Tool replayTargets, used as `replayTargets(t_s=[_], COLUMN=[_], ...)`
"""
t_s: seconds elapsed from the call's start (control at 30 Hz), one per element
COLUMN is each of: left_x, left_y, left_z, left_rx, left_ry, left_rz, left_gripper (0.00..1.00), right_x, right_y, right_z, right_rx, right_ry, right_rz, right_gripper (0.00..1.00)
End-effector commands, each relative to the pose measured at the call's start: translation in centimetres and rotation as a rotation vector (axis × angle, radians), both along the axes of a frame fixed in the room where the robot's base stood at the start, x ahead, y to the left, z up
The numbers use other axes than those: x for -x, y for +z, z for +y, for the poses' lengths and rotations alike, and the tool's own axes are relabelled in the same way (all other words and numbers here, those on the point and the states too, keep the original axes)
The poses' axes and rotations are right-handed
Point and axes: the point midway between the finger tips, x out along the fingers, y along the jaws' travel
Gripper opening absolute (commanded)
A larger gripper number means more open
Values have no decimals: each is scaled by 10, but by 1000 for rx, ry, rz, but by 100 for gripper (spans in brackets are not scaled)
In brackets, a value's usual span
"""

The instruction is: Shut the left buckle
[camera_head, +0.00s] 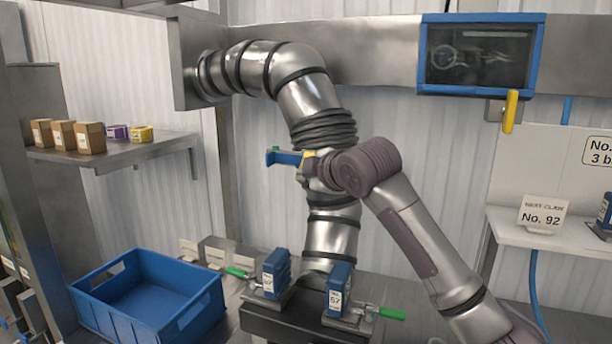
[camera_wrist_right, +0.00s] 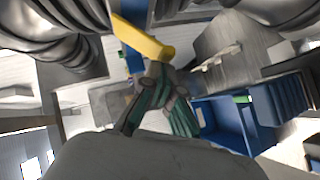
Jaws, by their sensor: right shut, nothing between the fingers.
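Two buckles with green handles sit on the dark stand at the bottom of the head view, each beside a blue block labelled 57. The left buckle (camera_head: 240,272) has its handle sticking out to the left, beside the left blue block (camera_head: 275,273). The right buckle (camera_head: 391,313) has its handle out to the right of the right blue block (camera_head: 339,289). My right gripper (camera_head: 304,168) is shut and empty, well above the stand, in front of the steel pipe. In the wrist view its fingers (camera_wrist_right: 158,80) meet near a yellow handle (camera_wrist_right: 142,40). My left gripper is not in view.
A steel pipe (camera_head: 331,238) comes down behind the stand, with a blue slide piece (camera_head: 285,157) beside my gripper. A blue bin (camera_head: 203,301) stands left of the stand. A shelf (camera_head: 118,155) with small boxes is further left. A sign (camera_head: 541,215) stands on the right shelf.

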Motion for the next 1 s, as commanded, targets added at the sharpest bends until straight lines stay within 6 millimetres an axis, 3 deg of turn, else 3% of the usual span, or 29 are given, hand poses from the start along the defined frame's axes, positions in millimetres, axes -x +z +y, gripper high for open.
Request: replayTargets(t_s=[0.5,1.0], left_x=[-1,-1], left_y=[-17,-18], left_z=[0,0], left_rx=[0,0], left_ry=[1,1], left_rz=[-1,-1], left_gripper=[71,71], right_x=[-9,-11], right_y=[-21,-22], right_z=[-4,-4], right_rx=[83,97], right_ry=[-1,-1], right_rz=[-248,-295], right_gripper=[0,0])
